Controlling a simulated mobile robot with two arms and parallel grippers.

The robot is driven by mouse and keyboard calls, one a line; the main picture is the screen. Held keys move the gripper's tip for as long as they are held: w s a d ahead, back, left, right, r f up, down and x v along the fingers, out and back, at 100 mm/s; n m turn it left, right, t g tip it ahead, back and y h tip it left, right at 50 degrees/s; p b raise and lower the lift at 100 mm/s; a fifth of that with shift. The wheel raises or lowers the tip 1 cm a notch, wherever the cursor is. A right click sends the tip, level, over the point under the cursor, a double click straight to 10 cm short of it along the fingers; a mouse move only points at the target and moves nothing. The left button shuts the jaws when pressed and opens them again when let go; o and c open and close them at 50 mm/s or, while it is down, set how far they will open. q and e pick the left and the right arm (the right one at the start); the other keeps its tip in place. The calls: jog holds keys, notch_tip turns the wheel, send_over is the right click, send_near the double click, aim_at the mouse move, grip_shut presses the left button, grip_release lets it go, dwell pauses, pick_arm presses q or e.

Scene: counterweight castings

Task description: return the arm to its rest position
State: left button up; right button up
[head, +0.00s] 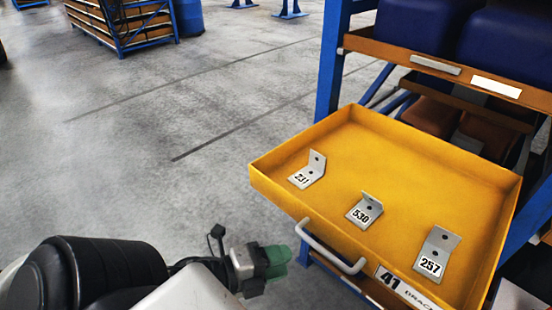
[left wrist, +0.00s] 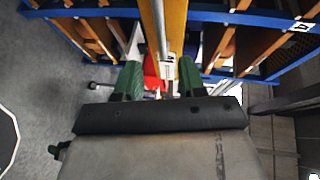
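My left gripper (head: 276,262) is low in the head view, left of the drawer's front and apart from its handle. In the left wrist view its two green fingers (left wrist: 160,80) stand well apart, with nothing held between them. My right gripper is in neither view. The yellow drawer (head: 400,160) is pulled out of the rack, and its pale handle (head: 331,246) is on the front face. Inside lie three grey angle brackets, labelled 231 (head: 308,172), 530 (head: 365,211) and 257 (head: 438,252).
The blue rack post (head: 331,65) stands behind the drawer, with dark blue bins (head: 506,43) above. The drawer front carries a label reading 41 (head: 390,279). Open grey floor (head: 180,130) lies to the left. A blue-framed crate (head: 120,25) stands far back.

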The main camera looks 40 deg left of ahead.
pick_arm(q)
jog(key=shift+s+a+r, duration=0.1)
jog(key=shift+s, duration=0.1)
dwell(0.5)
jog(key=s+a+f+n+g+y, duration=0.15)
jog(key=a+f+n+y, duration=0.35)
jog(key=f, duration=1)
jog(key=s+a+f+n+g+y, duration=0.1)
jog(key=a+f+n+g+y, duration=0.15)
jog(key=a+f+n, duration=0.75)
jog(key=s+d+f+n+g, duration=0.1)
jog(key=s+d+f+g, duration=0.2)
jog(key=f, duration=0.6)
jog(key=s+d+f+n+g, duration=0.2)
jog(key=s+d+f+g, duration=0.1)
jog(key=s+d+f, duration=0.4)
jog(key=s+d+f+n+g, duration=0.1)
jog(key=s+d+f+g, duration=0.2)
jog(key=s+f, duration=0.7)
jog(key=d+f, duration=0.1)
jog(key=d, duration=0.1)
jog(key=shift+d+f+n+g+h+b, duration=0.3)
jog(key=shift+d+f+h+b, duration=0.05)
jog(key=shift+d+b, duration=0.05)
